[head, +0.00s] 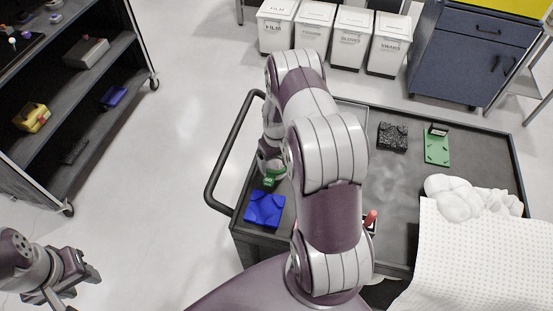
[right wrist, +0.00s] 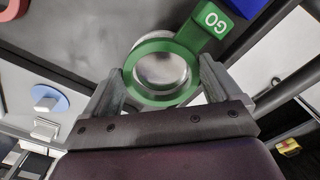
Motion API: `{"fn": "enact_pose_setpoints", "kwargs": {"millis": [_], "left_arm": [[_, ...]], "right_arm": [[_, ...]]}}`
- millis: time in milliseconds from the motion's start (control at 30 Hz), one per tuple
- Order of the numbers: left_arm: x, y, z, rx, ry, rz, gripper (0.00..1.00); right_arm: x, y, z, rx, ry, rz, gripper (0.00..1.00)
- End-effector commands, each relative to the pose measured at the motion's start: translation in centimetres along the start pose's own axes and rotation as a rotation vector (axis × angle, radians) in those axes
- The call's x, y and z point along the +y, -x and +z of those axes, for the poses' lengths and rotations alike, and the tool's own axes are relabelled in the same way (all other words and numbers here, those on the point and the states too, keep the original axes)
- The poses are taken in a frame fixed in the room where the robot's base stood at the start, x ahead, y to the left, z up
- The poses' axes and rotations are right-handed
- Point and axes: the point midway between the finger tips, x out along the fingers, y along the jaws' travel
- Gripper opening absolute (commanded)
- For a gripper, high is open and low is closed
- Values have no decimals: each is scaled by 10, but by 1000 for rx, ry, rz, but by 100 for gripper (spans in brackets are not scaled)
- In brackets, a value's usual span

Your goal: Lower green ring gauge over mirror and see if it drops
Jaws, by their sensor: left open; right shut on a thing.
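The green ring gauge (right wrist: 190,62) has a tag marked GO and is held between the two fingers of my right gripper (right wrist: 162,80). A round, shiny, domed surface that looks like the mirror (right wrist: 160,70) shows through the ring's opening. I cannot tell whether the ring is above it or around it. In the head view the green gauge (head: 270,180) is at the cart's left end, just behind a blue block, and my right arm hides much of the area. My left gripper (head: 72,287) is open and empty at the lower left, away from the cart.
The blue block (head: 264,209) lies on the dark cart (head: 390,190). A black block (head: 392,137) and a green plate (head: 437,148) lie further right. A red ring (right wrist: 14,9) and a blue disc (right wrist: 50,101) show in the wrist view. A shelf (head: 90,90) stands left.

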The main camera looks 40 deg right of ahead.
Motion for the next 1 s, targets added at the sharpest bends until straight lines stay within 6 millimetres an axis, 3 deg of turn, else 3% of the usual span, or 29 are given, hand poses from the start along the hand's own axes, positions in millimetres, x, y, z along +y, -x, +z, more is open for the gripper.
{"fn": "enact_pose_setpoints", "kwargs": {"millis": [1000], "left_arm": [[0, -12, 2, 0, 0, 0, 43]], "right_arm": [[0, -16, 0, 0, 0, 0, 58]]}}
